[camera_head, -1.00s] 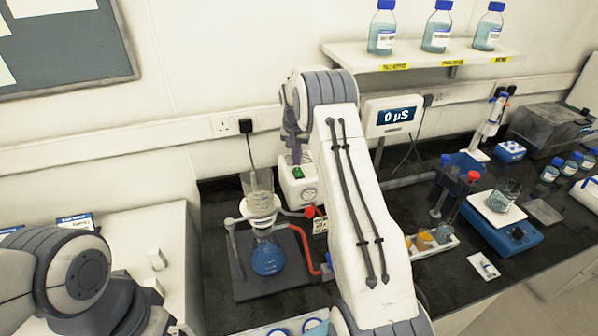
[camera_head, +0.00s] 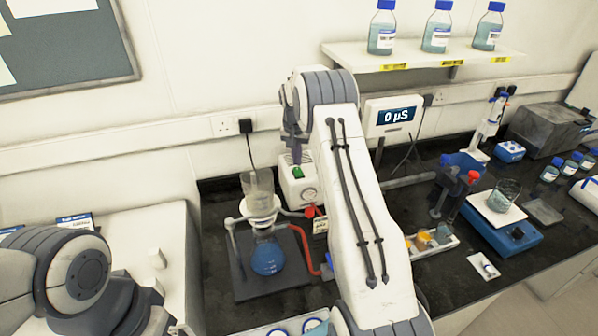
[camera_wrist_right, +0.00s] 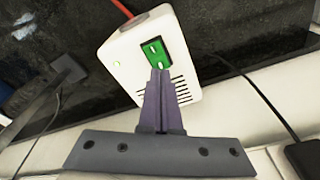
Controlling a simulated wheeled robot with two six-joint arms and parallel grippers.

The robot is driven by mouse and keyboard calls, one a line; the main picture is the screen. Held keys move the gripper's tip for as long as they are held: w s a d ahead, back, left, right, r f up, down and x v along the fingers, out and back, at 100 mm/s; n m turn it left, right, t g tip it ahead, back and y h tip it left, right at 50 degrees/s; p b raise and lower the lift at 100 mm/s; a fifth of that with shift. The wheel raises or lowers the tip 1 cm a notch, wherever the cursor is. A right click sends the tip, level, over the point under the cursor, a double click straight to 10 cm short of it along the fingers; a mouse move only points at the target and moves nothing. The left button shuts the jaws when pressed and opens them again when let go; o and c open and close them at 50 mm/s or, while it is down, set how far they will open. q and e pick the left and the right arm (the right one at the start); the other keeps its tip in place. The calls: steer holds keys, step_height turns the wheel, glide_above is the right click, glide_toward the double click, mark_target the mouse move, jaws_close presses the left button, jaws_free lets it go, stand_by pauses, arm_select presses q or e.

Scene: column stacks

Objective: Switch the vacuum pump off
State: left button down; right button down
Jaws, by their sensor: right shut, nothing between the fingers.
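The vacuum pump (camera_head: 297,188) is a white box on the dark bench, left of my right arm in the head view. It has a round gauge on its front and a green rocker switch (camera_head: 298,172) on top. In the right wrist view the pump (camera_wrist_right: 125,55) shows the green switch (camera_wrist_right: 153,53) with pale marks on it. My right gripper (camera_wrist_right: 158,72) is shut and empty, its fingertips at the edge of the switch. I cannot tell whether they touch it. In the head view the right gripper (camera_head: 296,155) is just above the pump. My left gripper is not visible; only the arm shows at lower left.
A filter flask (camera_head: 268,256) with blue liquid and a funnel stands left of the pump, joined by red tubing. A conductivity display (camera_head: 393,116) stands behind my right arm. A shelf (camera_head: 425,52) with bottles is above. A blue balance with a beaker (camera_head: 503,195) is at right.

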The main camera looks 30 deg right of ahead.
mark_target(297, 169)
steer(key=shift+f+b, duration=0.5)
steer(key=shift+f, duration=0.45)
stand_by(0.4)
steer(key=shift+r+p, duration=2.7)
steer(key=shift+r, duration=0.95)
steer(key=shift+f, duration=0.1)
